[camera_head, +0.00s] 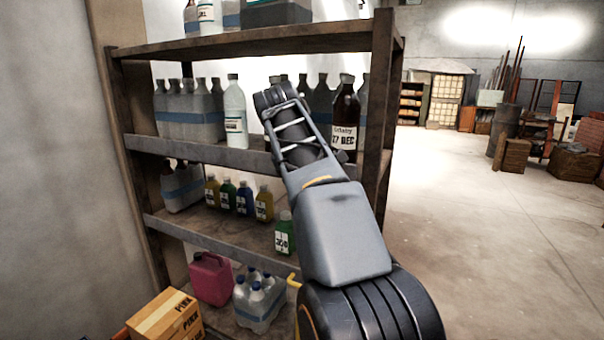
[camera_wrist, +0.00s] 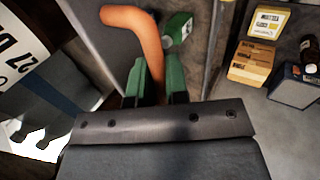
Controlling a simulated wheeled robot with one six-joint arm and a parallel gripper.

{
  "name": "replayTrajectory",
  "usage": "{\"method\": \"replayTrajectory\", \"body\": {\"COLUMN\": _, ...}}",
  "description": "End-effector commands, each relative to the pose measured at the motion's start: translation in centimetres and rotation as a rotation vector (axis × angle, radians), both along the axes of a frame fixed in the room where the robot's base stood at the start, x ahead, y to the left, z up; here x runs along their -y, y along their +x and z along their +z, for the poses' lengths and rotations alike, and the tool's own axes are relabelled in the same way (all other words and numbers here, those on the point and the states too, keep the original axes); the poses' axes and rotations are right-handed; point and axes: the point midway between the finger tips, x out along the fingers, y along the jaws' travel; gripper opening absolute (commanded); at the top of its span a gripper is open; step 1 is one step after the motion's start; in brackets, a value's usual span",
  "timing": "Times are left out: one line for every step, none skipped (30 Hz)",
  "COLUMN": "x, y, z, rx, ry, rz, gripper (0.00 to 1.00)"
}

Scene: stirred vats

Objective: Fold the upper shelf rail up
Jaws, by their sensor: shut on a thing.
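In the wrist view my gripper (camera_wrist: 155,78) has green fingers closed around the shaft of an orange bent bar (camera_wrist: 130,18), which looks like a handle. The bar hooks over to the left above the fingers. In the head view my arm reaches up in front of the shelf rack, and my gripper and the bar are hidden behind it. A grey rail (camera_head: 195,152) runs along the front edge of the bottle shelf. A second grey rail (camera_head: 205,238) runs along the shelf below. I cannot see how the orange bar joins a rail.
Small coloured bottles, including a green one (camera_head: 284,232), stand on the lower shelf. A pink jug (camera_head: 210,278) and a cardboard box (camera_head: 167,315) sit low at left. The floor at right is open.

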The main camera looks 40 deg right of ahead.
Motion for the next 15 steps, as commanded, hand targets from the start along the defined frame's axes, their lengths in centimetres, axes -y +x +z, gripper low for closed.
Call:
{"method": "replayTrajectory", "body": {"x": 0.07, "y": -0.03, "z": -0.11, "rx": -0.004, "ry": 0.000, "rz": -0.002, "gripper": 0.00}}
{"method": "replayTrajectory", "body": {"x": 0.07, "y": -0.03, "z": -0.11, "rx": -0.004, "ry": 0.000, "rz": -0.002, "gripper": 0.00}}
{"method": "replayTrajectory", "body": {"x": 0.07, "y": -0.03, "z": -0.11, "rx": -0.004, "ry": 0.000, "rz": -0.002, "gripper": 0.00}}
{"method": "replayTrajectory", "body": {"x": 0.07, "y": -0.03, "z": -0.11, "rx": -0.005, "ry": 0.000, "rz": -0.003, "gripper": 0.00}}
{"method": "replayTrajectory", "body": {"x": 0.07, "y": -0.03, "z": -0.11, "rx": -0.005, "ry": 0.000, "rz": -0.003, "gripper": 0.00}}
{"method": "replayTrajectory", "body": {"x": 0.08, "y": -0.03, "z": -0.12, "rx": -0.005, "ry": 0.000, "rz": -0.003, "gripper": 0.00}}
{"method": "replayTrajectory", "body": {"x": 0.08, "y": -0.03, "z": -0.12, "rx": -0.005, "ry": 0.000, "rz": -0.003, "gripper": 0.00}}
{"method": "replayTrajectory", "body": {"x": 0.08, "y": -0.04, "z": -0.12, "rx": -0.005, "ry": 0.000, "rz": -0.003, "gripper": 0.17}}
{"method": "replayTrajectory", "body": {"x": 0.08, "y": -0.03, "z": -0.12, "rx": -0.005, "ry": 0.000, "rz": -0.003, "gripper": 0.20}}
{"method": "replayTrajectory", "body": {"x": 0.07, "y": -0.03, "z": -0.11, "rx": -0.003, "ry": -0.001, "rz": -0.002, "gripper": 0.23}}
{"method": "replayTrajectory", "body": {"x": 0.06, "y": -0.03, "z": -0.10, "rx": -0.003, "ry": -0.001, "rz": -0.002, "gripper": 0.24}}
{"method": "replayTrajectory", "body": {"x": 0.05, "y": -0.02, "z": -0.09, "rx": -0.003, "ry": -0.001, "rz": -0.002, "gripper": 0.24}}
{"method": "replayTrajectory", "body": {"x": 0.03, "y": -0.02, "z": -0.09, "rx": -0.003, "ry": 0.000, "rz": -0.002, "gripper": 0.24}}
{"method": "replayTrajectory", "body": {"x": 0.03, "y": -0.01, "z": -0.08, "rx": -0.003, "ry": 0.000, "rz": -0.002, "gripper": 0.24}}
{"method": "replayTrajectory", "body": {"x": 0.01, "y": 0.00, "z": -0.08, "rx": -0.001, "ry": -0.001, "rz": -0.001, "gripper": 0.24}}
